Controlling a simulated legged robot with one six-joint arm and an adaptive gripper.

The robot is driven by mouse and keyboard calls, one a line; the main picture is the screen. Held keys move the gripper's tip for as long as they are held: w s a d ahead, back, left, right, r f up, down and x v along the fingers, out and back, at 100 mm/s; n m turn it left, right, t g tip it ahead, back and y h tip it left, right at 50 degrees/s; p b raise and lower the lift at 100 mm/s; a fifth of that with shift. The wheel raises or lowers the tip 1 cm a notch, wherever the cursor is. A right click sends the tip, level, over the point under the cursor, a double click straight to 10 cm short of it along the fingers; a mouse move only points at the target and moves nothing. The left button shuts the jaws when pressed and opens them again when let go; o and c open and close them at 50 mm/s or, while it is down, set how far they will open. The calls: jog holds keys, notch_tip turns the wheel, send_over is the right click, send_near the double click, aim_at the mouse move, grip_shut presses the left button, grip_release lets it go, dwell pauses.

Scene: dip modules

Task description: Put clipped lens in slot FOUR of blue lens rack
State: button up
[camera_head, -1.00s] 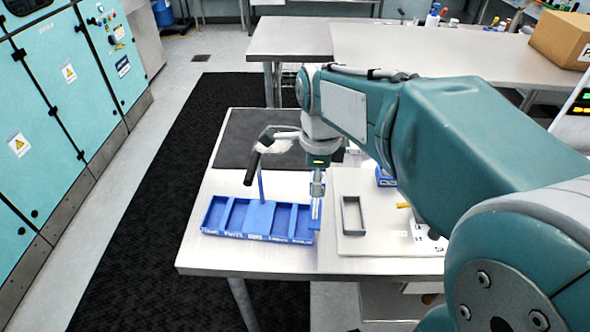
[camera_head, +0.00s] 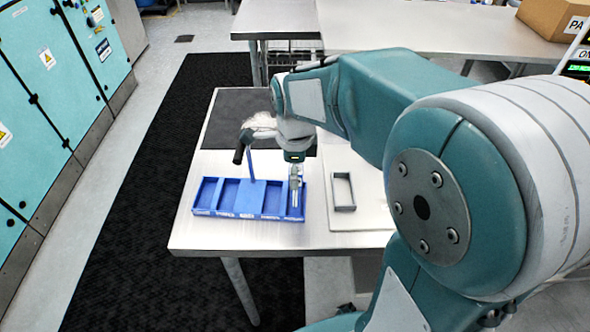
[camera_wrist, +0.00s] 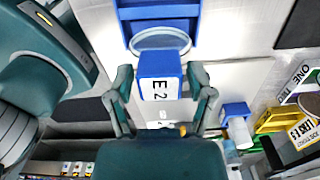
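In the head view a long blue rack (camera_head: 268,217) with several compartments lies on the near part of the metal table; the writing on its front is too small to read. My gripper (camera_head: 296,190) points down over its right end. In the wrist view my gripper (camera_wrist: 161,82) has its fingers at both sides of a blue clip (camera_wrist: 160,68) labelled "E 2" and looks shut on it. A clear round lens (camera_wrist: 161,40) shows at the clip's far end, in front of the blue rack (camera_wrist: 157,10). Whether the lens touches the rack, I cannot tell.
A small grey frame (camera_head: 343,190) lies on a pale board (camera_head: 362,217) right of the rack. A dark mat (camera_head: 238,120) lies behind it. A dark-handled tool (camera_head: 240,152) rises above the rack, left of my gripper. A smaller blue block (camera_wrist: 236,110) shows in the wrist view.

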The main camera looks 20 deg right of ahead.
jog(key=shift+r, duration=0.15)
notch_tip(320, 180, up, 11)
jog(key=s+f+n+t, duration=0.3)
jog(key=s+n+t, duration=0.2)
jog(key=s+n, duration=0.9)
jog(key=n, duration=0.8)
jog(key=shift+n+t, duration=0.3)
